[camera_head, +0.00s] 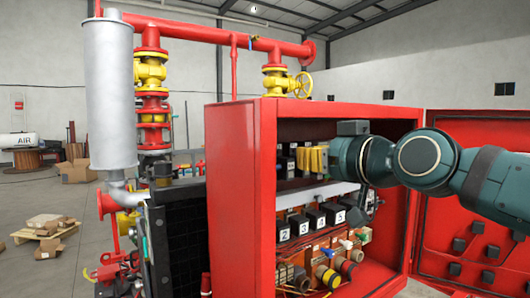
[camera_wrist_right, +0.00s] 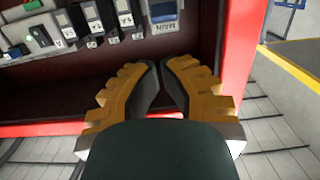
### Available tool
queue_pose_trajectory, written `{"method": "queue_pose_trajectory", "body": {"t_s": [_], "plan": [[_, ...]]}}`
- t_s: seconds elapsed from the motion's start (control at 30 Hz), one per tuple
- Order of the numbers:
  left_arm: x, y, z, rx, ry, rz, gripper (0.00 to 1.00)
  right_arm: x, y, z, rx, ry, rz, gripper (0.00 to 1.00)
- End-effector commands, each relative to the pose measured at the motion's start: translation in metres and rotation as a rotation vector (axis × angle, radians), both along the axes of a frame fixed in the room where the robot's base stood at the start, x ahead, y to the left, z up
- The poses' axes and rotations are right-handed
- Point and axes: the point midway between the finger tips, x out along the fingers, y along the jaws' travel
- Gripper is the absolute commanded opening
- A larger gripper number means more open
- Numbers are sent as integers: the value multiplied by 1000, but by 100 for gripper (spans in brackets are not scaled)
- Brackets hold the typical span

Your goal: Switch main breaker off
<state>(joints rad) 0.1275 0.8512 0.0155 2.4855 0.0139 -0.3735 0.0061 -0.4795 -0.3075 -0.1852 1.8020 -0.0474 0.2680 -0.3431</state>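The main breaker (camera_wrist_right: 165,9) is at the top edge of the right wrist view, a grey block with a blue part and a label reading MAIN below it. Its upper part is cut off, so its lever position cannot be told. My right gripper (camera_wrist_right: 160,64) has yellow-orange fingers whose tips meet or nearly meet, with nothing seen between them. The tips are below the MAIN label in the picture, apart from it. In the head view the right gripper (camera_head: 313,160) is inside the red cabinet (camera_head: 237,190); the main breaker is not made out there. My left gripper is not in view.
A row of smaller breakers (camera_wrist_right: 92,20) lies left of the main one. Numbered black blocks (camera_head: 318,217) and valves (camera_head: 328,275) sit lower in the cabinet. The open cabinet door (camera_head: 480,215) is at the right. The cabinet's side edge (camera_wrist_right: 240,55) is close to the gripper.

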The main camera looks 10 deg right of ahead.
Motion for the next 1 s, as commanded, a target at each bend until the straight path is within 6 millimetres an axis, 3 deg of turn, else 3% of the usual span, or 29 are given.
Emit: {"method": "queue_pose_trajectory", "body": {"t_s": [0.57,1.0], "plan": [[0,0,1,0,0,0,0,6,2,0,-1,-1,1,0],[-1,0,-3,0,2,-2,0,72,27,-7,-1,-2,2,0]]}}
